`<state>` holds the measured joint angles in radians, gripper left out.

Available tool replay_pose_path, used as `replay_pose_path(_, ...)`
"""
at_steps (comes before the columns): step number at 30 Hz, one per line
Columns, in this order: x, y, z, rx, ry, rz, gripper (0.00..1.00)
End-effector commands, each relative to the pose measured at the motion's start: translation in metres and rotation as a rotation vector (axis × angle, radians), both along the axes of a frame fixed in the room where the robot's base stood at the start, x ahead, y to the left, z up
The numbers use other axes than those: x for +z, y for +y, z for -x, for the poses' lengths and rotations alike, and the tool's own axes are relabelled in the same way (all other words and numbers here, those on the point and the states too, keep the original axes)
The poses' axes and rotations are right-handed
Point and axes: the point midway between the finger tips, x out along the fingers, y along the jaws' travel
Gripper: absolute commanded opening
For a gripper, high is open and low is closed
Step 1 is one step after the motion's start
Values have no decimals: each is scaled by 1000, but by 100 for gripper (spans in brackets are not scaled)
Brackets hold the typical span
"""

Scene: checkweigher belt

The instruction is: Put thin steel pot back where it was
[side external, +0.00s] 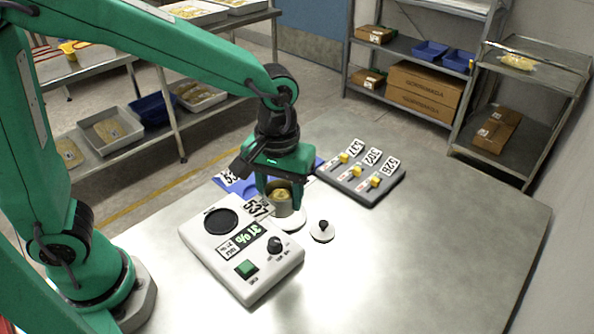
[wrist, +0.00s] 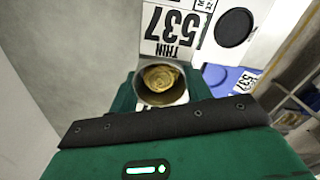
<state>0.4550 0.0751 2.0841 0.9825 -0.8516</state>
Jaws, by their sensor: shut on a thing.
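The steel pot (side external: 283,208) is a small open cylinder with yellowish contents, and it stands upright between the fingers of my gripper (side external: 284,190). In the wrist view the pot (wrist: 160,98) shows its open top, with the green fingers on both sides. My gripper is shut on it. A white round pad (side external: 291,224) shows just below the pot; I cannot tell if they touch. A card reading "537" and "THIN" (wrist: 172,32) lies beside it. A blue mat (side external: 232,186) with a 537 label is partly hidden behind my gripper.
A pale instrument (side external: 262,279) with a black round plate (side external: 221,221), a lit display, a knob and a green button stands in front left. A lid with a black knob (side external: 322,232) lies to the right. A grey slider panel (side external: 385,186) sits behind. The right tabletop is clear.

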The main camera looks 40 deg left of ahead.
Motion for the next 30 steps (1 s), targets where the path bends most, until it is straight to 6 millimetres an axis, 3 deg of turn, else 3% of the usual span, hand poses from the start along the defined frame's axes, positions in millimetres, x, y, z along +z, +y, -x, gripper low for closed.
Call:
replay_pose_path(9,-17,-16,-59,0,1,-1,18)
replay_pose_path(15,-30,-23,-88,-3,1,-1,18)
replay_pose_path(21,-37,-26,-104,-3,0,1,18)
replay_pose_path(30,-39,-26,-108,-3,-1,1,18)
